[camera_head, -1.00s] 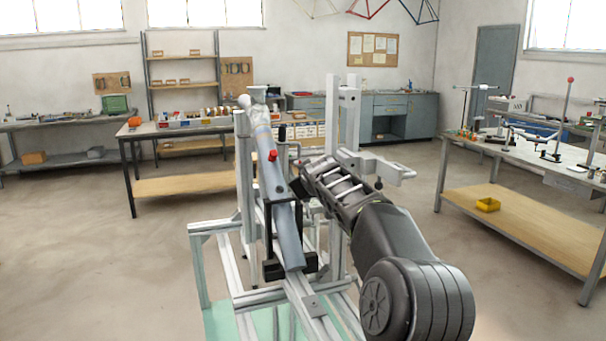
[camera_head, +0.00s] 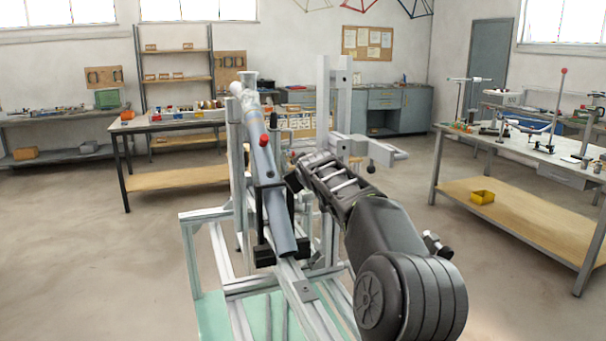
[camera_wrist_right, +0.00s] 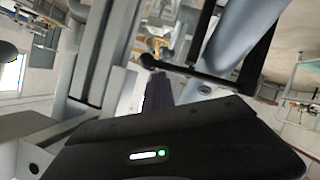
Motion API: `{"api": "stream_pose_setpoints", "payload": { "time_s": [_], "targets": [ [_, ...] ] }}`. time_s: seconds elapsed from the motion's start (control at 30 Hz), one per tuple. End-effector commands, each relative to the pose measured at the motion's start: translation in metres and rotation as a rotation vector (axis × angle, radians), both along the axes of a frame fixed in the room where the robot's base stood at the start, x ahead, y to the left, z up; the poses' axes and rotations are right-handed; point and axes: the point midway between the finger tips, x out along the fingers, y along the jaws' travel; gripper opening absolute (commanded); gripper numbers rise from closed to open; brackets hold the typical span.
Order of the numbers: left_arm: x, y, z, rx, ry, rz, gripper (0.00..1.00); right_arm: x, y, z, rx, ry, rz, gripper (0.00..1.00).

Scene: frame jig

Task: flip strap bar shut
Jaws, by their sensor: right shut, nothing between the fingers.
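A grey-blue tube (camera_head: 274,207) lies sloping along the aluminium frame jig (camera_head: 205,214) in the head view. Thin black bars (camera_head: 258,208) stand beside the tube, and a red knob (camera_head: 265,140) shows above it. In the right wrist view, a black strap bar (camera_wrist_right: 190,71) with a rounded end runs toward the tube (camera_wrist_right: 237,38); I cannot tell whether it is latched. My right gripper (camera_head: 294,178) is shut and empty, just right of the tube and black bars. Its fingertips are hard to make out, and contact is unclear. My left gripper is not in view.
Upright aluminium posts (camera_head: 343,100) and a side clamp arm (camera_head: 378,150) stand close behind my right gripper. A bench (camera_head: 545,160) with tools is at right, and another table (camera_head: 180,125) is behind at left. The floor at left is clear.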

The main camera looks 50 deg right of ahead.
Motion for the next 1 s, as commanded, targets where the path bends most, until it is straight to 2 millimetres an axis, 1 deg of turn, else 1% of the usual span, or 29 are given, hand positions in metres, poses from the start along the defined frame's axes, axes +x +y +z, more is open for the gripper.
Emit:
{"api": "stream_pose_setpoints", "payload": {
  "time_s": [0.03,0.2,0.27,0.5,0.63,0.77,1.0],
  "targets": [
    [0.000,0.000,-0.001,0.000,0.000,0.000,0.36,-0.002,-0.001,-0.009,0.009,0.017,-0.006,0.00],
    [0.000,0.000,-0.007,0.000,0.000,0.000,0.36,-0.008,0.005,-0.007,0.009,0.017,-0.003,0.00],
    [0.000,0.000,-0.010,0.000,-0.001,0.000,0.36,-0.013,0.010,-0.004,0.008,0.014,-0.003,0.00],
    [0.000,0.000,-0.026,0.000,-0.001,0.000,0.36,-0.038,0.034,0.014,0.003,0.004,-0.001,0.00],
    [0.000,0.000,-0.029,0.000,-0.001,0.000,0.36,-0.049,0.045,0.023,0.001,0.002,0.000,0.00],
    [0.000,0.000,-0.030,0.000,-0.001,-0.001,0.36,-0.054,0.049,0.027,-0.001,0.002,0.000,0.00],
    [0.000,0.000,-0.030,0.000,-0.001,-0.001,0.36,-0.054,0.050,0.029,0.000,0.001,0.000,0.00]
  ]
}}
